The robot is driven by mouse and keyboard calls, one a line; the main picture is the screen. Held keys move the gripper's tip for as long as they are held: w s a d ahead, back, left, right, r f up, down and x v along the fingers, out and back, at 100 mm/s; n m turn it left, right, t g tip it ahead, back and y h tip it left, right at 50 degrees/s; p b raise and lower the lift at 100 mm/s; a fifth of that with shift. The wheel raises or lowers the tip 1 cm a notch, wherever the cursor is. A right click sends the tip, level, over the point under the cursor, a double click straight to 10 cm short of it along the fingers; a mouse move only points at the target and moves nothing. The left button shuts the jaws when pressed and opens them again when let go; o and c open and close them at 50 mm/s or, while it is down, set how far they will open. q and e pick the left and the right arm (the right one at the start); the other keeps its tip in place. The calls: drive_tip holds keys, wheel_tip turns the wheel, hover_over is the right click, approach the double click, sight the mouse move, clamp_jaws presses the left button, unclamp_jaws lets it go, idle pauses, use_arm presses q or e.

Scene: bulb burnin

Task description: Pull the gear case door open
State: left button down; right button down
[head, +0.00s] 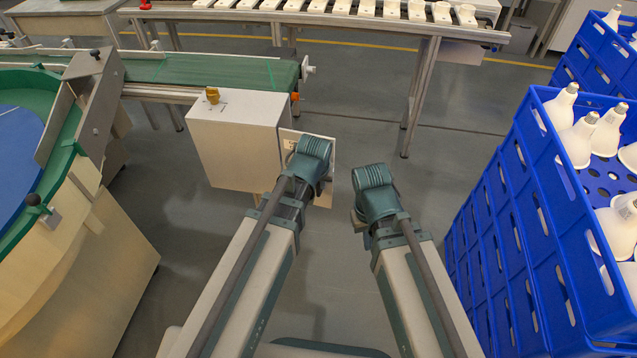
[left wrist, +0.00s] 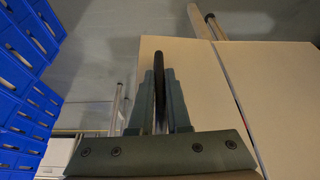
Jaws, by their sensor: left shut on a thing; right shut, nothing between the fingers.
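The gear case (head: 235,145) is a cream box with an orange-yellow knob on top, left of centre in the head view. Its door (head: 325,150) is a flat cream panel that juts out to the right of the box, so it stands open; its exact angle is unclear. My left gripper (head: 313,160) is at the door, its fingers hidden there. In the left wrist view its fingers are shut on the dark door handle (left wrist: 161,85), with the door panel (left wrist: 190,85) behind and a dark seam beside the case (left wrist: 275,85). My right gripper (head: 375,190) is shut and empty, apart from the door.
Blue crates (head: 525,230) of white bulbs stand at the right. A round table (head: 80,260) stands at the left. A green conveyor (head: 200,70) runs behind the case, and a bench with white parts (head: 340,20) is at the back. Grey floor is free between door and crates.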

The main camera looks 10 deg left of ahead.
use_arm(q)
drive_tip(key=shift+a, duration=0.1)
drive_tip(key=c, duration=0.9)
unclamp_jaws()
drive_tip(key=shift+r, duration=0.15)
drive_tip(key=p+v, duration=1.2)
drive_tip(key=v, duration=0.1)
drive_tip(key=shift+s+r+p, duration=0.1)
drive_tip(key=shift+r+p, duration=0.1)
drive_tip(key=shift+p, duration=0.2)
